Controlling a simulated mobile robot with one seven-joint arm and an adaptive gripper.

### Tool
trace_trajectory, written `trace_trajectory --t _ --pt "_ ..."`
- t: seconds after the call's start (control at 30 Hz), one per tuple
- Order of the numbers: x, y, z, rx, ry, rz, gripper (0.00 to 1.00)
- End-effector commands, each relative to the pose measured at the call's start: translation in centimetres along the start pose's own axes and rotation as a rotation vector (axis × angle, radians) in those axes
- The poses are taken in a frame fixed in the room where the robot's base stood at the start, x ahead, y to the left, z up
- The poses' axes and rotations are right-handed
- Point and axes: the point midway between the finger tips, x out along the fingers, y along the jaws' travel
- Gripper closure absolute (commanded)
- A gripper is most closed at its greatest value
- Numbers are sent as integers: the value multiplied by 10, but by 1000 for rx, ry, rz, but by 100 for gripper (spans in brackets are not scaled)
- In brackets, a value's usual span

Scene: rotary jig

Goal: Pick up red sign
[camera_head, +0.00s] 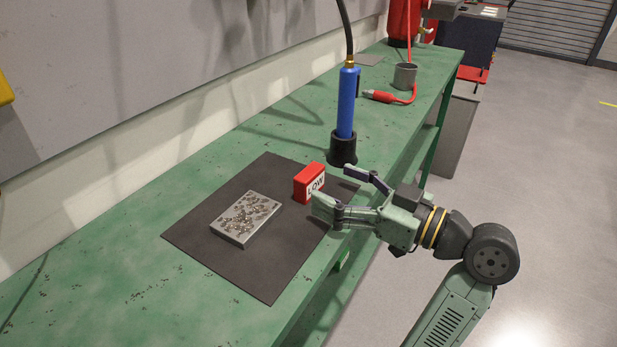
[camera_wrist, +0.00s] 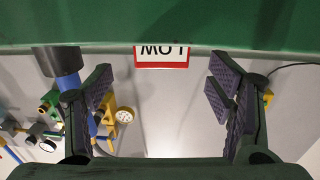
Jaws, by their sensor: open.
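The red sign (camera_head: 309,183) is a small red block with a white face marked "LOW". It stands upright on the dark mat (camera_head: 215,255), near the mat's right side. In the wrist view the sign (camera_wrist: 161,57) appears upside down, ahead and between the two fingers. My gripper (camera_head: 352,192) is open and empty, just to the right of the sign at the bench edge. Its fingers (camera_wrist: 160,90) are spread on either side of the sign's line. I cannot tell how far the fingertips are from the sign.
A metal plate with many small pieces (camera_head: 246,218) lies on the mat, left of the sign. A blue tool (camera_head: 346,103) hangs on a black hose, its black end (camera_head: 342,149) close behind my gripper. A grey cup (camera_head: 405,76) and red hose connector (camera_head: 379,96) are farther back on the green bench (camera_head: 130,225).

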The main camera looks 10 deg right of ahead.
Motion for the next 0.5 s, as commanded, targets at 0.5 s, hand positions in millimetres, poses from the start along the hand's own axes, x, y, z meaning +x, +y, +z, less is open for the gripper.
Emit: trace_trajectory --t 0.5 --pt "54 -2 -6 0 0 -2 25"
